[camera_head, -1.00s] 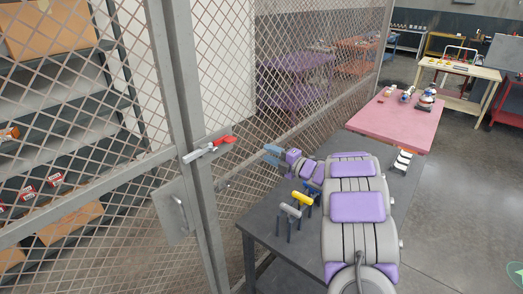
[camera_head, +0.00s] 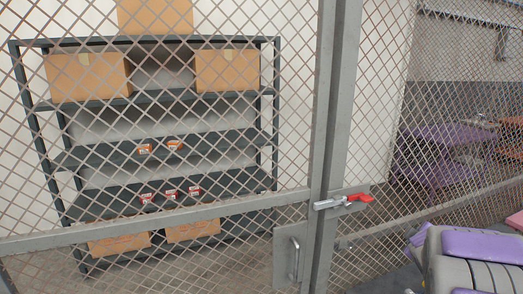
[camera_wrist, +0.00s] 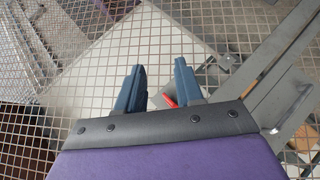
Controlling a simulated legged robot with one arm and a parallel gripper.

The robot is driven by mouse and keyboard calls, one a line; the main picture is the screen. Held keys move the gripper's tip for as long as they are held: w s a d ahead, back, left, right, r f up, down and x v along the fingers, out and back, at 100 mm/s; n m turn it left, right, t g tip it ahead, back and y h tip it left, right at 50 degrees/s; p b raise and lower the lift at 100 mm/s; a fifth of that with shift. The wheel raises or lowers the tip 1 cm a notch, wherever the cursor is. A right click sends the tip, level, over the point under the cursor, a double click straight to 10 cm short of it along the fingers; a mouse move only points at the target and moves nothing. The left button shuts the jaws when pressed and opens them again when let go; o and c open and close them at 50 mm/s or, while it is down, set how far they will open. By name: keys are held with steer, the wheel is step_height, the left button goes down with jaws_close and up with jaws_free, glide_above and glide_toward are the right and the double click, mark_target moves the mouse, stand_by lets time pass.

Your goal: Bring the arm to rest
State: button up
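My gripper (camera_wrist: 158,75) shows in the wrist view with its two blue fingers apart and nothing between them. The red latch handle (camera_wrist: 168,100) shows beyond the fingers there. Mesh and grey gate framing lie around it. In the head view, my purple and grey arm (camera_head: 480,244) is folded low at the right edge, partly cut off. The fingers cannot be made out in that view. The red-handled latch (camera_head: 358,198) sits on the gate post, apart from my arm.
A wire mesh gate with a grey post (camera_head: 334,110) and a pull handle (camera_head: 294,258) stands in front. Behind it, a dark shelf rack (camera_head: 110,205) holds cardboard boxes (camera_head: 228,70) and small red packs (camera_head: 171,194). A purple table (camera_head: 440,135) stands at the right, behind mesh.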

steer(key=s+a+f+m+g+y+b, duration=0.1)
steer(key=s+a+f+g, duration=0.3)
steer(key=s+a, duration=0.5)
steer(key=s+a+f+m+g+y+b, duration=0.2)
steer(key=s+a+f+m+g, duration=0.2)
steer(key=s+a, duration=0.6)
steer(key=s+a+f+m+g+y+b, duration=0.2)
steer(key=s+a, duration=0.7)
steer(key=s, duration=1.2)
step_height(320, 180, down, 2)
steer(key=shift+s+a+f+m+g, duration=0.25)
steer(key=shift+s+m+g, duration=0.2)
steer(key=shift+g, duration=0.75)
